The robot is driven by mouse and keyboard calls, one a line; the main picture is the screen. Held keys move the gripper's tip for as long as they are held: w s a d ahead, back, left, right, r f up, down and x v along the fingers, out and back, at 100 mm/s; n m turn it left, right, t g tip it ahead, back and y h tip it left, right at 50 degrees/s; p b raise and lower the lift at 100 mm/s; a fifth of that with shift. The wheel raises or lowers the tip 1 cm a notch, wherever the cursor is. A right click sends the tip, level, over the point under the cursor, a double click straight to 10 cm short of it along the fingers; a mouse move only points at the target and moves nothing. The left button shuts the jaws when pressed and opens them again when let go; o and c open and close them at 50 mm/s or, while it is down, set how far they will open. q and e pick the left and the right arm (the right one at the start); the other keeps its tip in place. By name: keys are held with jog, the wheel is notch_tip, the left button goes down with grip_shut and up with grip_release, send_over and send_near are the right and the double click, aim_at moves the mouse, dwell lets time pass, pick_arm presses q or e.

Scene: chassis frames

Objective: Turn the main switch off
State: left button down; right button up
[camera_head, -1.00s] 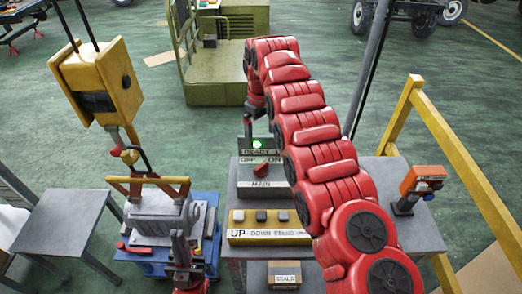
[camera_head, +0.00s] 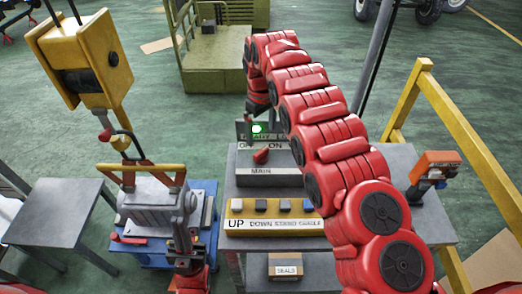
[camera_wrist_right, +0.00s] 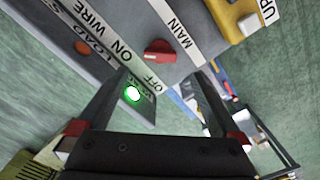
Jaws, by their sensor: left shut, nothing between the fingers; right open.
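The main switch is a red knob (camera_head: 261,156) on a grey box labelled MAIN (camera_head: 262,180), with OFF on the left and ON on the right in the head view. It also shows in the right wrist view (camera_wrist_right: 160,52), its white mark at the left end near the ON lettering. My right gripper (camera_wrist_right: 163,78) is open, its two fingers apart and empty, with the knob beyond and between the tips. In the head view its fingers are mostly hidden behind the box's raised label plate. My left gripper (camera_head: 184,218) is shut and empty, in front of the grey hoist load.
A green lamp (camera_head: 257,129) is lit behind the knob. A yellow button box (camera_head: 275,207) stands in front. A yellow hoist block (camera_head: 85,60) hangs at left above a grey motor-like load (camera_head: 150,200) on a blue cart. An orange device (camera_head: 435,165) and yellow rail stand right.

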aim_at(261, 151)
notch_tip(261, 151, down, 8)
jog(key=shift+r+p, duration=0.1)
jog(key=shift+p, duration=0.95)
jog(key=shift+f, duration=0.45)
